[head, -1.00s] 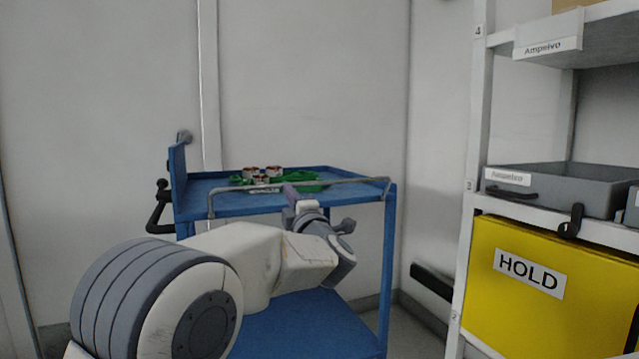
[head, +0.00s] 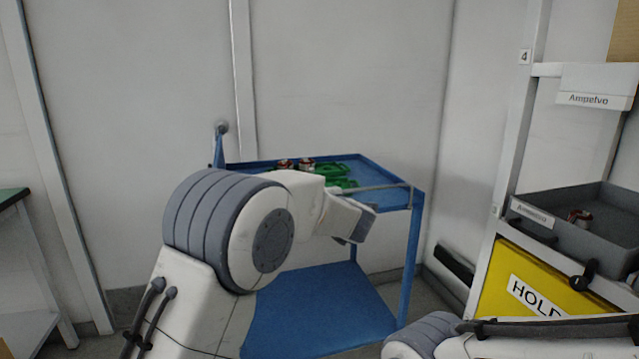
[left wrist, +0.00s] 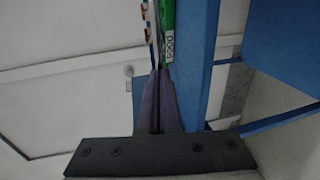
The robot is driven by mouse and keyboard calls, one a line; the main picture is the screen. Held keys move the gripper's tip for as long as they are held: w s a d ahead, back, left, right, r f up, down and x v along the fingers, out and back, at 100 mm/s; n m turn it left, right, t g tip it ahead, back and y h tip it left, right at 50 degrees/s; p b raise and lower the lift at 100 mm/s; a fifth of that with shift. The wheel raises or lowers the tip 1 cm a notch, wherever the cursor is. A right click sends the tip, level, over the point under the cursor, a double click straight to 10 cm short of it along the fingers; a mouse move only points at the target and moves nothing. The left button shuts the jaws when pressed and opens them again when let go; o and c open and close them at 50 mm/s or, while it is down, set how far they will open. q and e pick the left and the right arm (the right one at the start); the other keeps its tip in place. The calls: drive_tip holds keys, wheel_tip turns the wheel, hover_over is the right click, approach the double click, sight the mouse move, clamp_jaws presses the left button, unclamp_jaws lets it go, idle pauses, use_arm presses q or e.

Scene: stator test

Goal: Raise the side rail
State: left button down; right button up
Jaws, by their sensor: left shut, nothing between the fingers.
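The blue cart (head: 320,310) stands against the back wall. Its grey side rail (head: 385,187) runs along the near edge of the top shelf. Only the right part of the rail shows, bent down at its end; my left arm hides the rest. My left gripper is hidden behind its own arm in the head view. In the left wrist view its purple fingers (left wrist: 157,100) are shut and empty, near the cart's blue edge (left wrist: 203,60) and a labelled green bin (left wrist: 168,30). I cannot tell whether they touch the rail. My right gripper is out of view.
Green bins (head: 345,184) and copper-coloured parts (head: 305,164) sit on the cart top. A bench (head: 25,260) stands at far left.

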use_arm(q)
drive_tip(key=shift+w+a+r+g+p, duration=0.15)
drive_tip(key=shift+g+p, duration=0.15)
drive_tip(key=shift+p, duration=0.25)
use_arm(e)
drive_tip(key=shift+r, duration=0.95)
use_arm(q)
drive_tip(key=f+p+v, duration=0.1)
drive_tip(key=v, duration=1.3)
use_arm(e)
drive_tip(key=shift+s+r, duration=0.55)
